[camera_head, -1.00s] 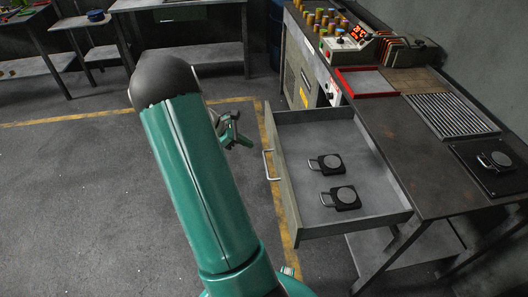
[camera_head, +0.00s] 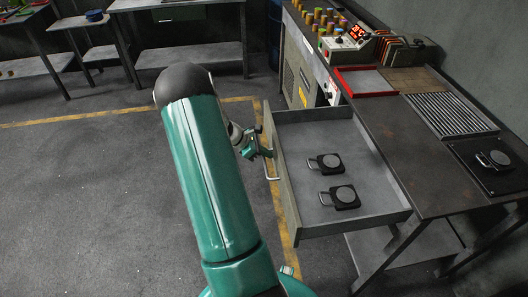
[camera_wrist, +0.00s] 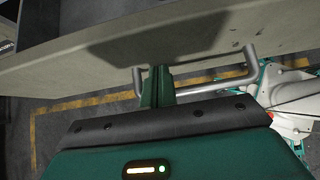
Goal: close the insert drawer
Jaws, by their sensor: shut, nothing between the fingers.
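The insert drawer (camera_head: 352,221) is pulled well out from the workbench, and two black inserts with handles, a far one (camera_head: 325,163) and a near one (camera_head: 341,197), lie inside it. Its front panel (camera_head: 289,185) carries a metal bar handle (camera_head: 267,165). My gripper (camera_head: 268,152) is at the drawer front, close to the far end of the handle. In the wrist view the shut green fingers (camera_wrist: 157,82) point at the drawer face beside the bar handle (camera_wrist: 205,86); I cannot tell whether they touch it. Nothing is between the fingers.
The workbench (camera_head: 415,165) right of the drawer holds a red-edged tray (camera_head: 365,82), a ribbed grate (camera_head: 450,114) and a black plate (camera_head: 490,165). A control box (camera_head: 345,45) stands farther back. The floor (camera_head: 80,190) on the left is clear.

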